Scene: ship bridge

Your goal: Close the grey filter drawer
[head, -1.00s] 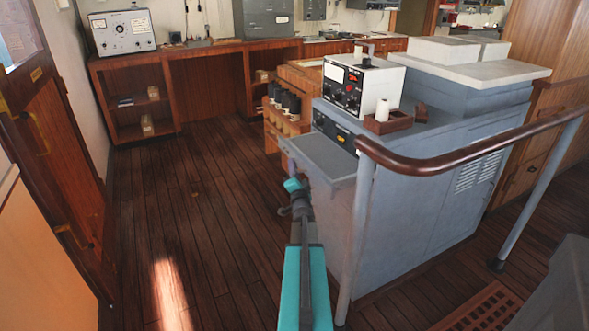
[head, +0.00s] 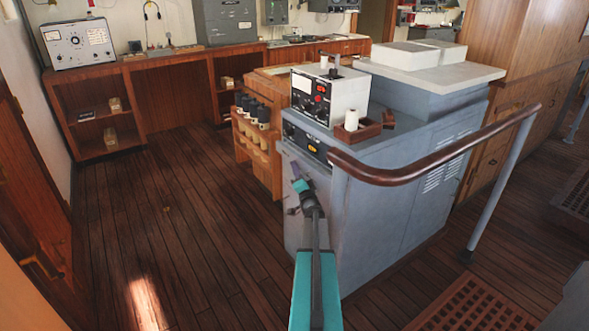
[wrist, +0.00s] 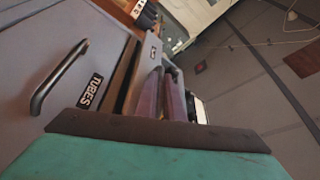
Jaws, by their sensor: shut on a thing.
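The grey filter drawer (head: 316,174) is in the front of the grey cabinet, below the black control panel, in the head view. The contact is partly hidden. A grey front marked TUBES (wrist: 60,80), with a black handle, is to the left in that view.
The grey cabinet (head: 390,190) carries a white instrument (head: 328,95) on top. A wooden handrail (head: 430,165) curves to the right of my arm. A wooden rack of bottles (head: 257,140) stands behind the drawer side. The plank floor to the left is clear.

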